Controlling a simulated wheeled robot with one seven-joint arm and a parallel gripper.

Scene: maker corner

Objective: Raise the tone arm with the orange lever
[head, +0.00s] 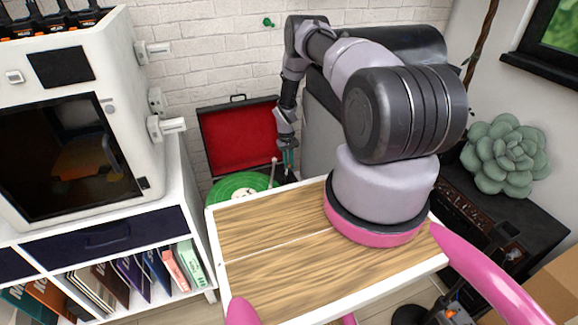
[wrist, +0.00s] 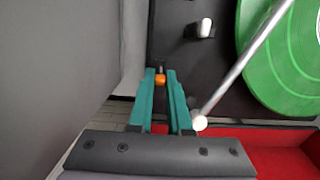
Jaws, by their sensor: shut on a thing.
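The orange lever (wrist: 160,80) shows in the wrist view between the tips of my gripper's teal fingers (wrist: 161,75), which are shut on it. The silver tone arm (wrist: 245,65) runs diagonally to the right of my gripper, from a pale round end near the fingers across the green record (wrist: 285,70). I cannot tell how high the tone arm is above the record. In the head view my gripper (head: 289,163) points down at the right side of the record player, beside the green record (head: 237,187). The lever is hidden there.
The red-lined lid (head: 240,140) stands open behind the record. A small pale knob (wrist: 204,28) is on the dark deck. A grey wall-like surface (wrist: 60,70) is close on the wrist view's left. A white cabinet machine (head: 75,110) stands left; a succulent (head: 505,155) is right.

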